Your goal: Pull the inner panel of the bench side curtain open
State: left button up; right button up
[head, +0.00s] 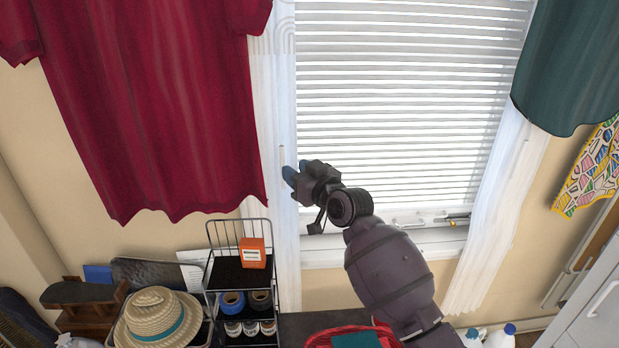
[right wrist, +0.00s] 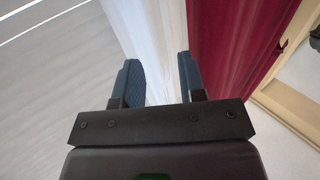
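A white sheer curtain panel (head: 284,100) hangs at the left edge of the window, with a small pale upright handle-like piece on it. A matching white panel (head: 500,190) hangs at the window's right side. My right gripper (head: 288,174) is at the left panel's window-side edge, just below the pale piece. In the right wrist view its two blue fingers (right wrist: 158,78) stand apart, with the white curtain (right wrist: 155,35) showing between and beyond them. Whether they touch the cloth I cannot tell. My left gripper is not in view.
A dark red cloth (head: 150,100) hangs left of the curtain, and a teal cloth (head: 572,65) at upper right. White blinds (head: 400,100) cover the window. Below are a wire rack (head: 240,300), a straw hat (head: 158,318) and a red basket (head: 318,341).

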jog(key=shift+v, duration=2.35)
